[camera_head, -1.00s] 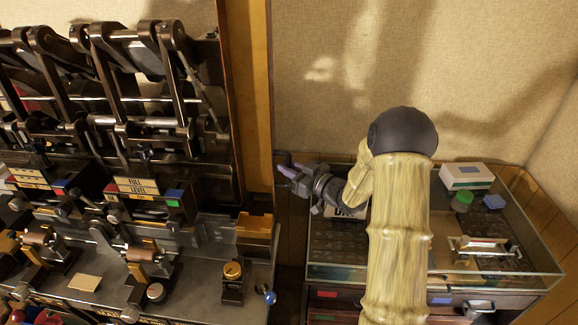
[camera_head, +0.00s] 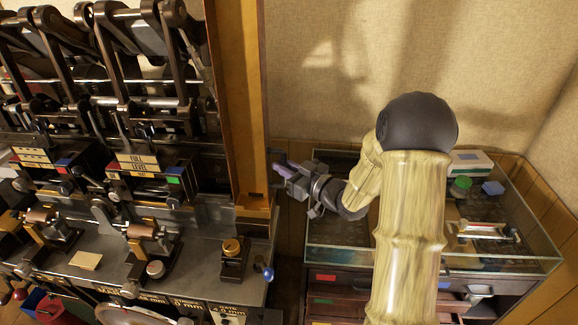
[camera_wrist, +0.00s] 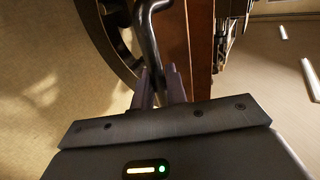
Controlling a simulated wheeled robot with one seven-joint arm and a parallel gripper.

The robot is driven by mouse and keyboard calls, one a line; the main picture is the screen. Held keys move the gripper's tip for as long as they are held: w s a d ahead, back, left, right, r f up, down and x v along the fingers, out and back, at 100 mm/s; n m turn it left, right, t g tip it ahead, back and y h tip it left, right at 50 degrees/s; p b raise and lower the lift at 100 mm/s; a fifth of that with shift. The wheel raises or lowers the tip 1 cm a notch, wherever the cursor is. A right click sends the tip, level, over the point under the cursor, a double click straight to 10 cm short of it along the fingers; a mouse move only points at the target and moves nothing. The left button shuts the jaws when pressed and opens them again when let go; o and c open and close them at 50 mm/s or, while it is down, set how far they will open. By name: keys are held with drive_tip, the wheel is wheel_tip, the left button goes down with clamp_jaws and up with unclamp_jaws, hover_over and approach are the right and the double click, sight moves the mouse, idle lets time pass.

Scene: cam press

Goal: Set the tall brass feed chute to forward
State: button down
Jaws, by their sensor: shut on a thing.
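The tall brass feed chute (camera_head: 237,110) stands at the right end of the press in the head view. Its lower end comes down to the brass tray (camera_head: 256,207). My gripper (camera_head: 278,167) is just right of the chute's lower part. In the wrist view my gripper (camera_wrist: 160,88) is shut on a dark bent handle (camera_wrist: 150,32). A brown side face (camera_wrist: 185,45), seemingly the chute's, is close beside it. How the handle joins the chute is hidden.
The press (camera_head: 120,130) fills the left side. A glass-walled case (camera_head: 335,250) is below and right of my gripper. A knob block (camera_head: 233,258) stands at the press's front right. A dark curved rim (camera_wrist: 105,45) shows in the wrist view.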

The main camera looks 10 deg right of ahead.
drive_tip(key=shift+s+a+f, duration=0.1)
drive_tip(key=shift+a+f, duration=0.05)
drive_tip(key=shift+f, duration=0.05)
drive_tip(key=c, duration=1.8)
unclamp_jaws()
drive_tip(key=shift+c, duration=0.2)
drive_tip(key=shift+o, duration=0.3)
drive_tip(key=shift+a+r, duration=0.1)
drive_tip(key=shift+a, duration=0.1)
drive_tip(key=shift+d, duration=0.1)
drive_tip(key=shift+d+r, duration=0.1)
drive_tip(key=shift+d, duration=0.05)
drive_tip(key=b+v, duration=0.5)
drive_tip(key=v, duration=1.2)
drive_tip(key=shift+d+b, duration=0.25)
drive_tip(key=shift+b, duration=0.05)
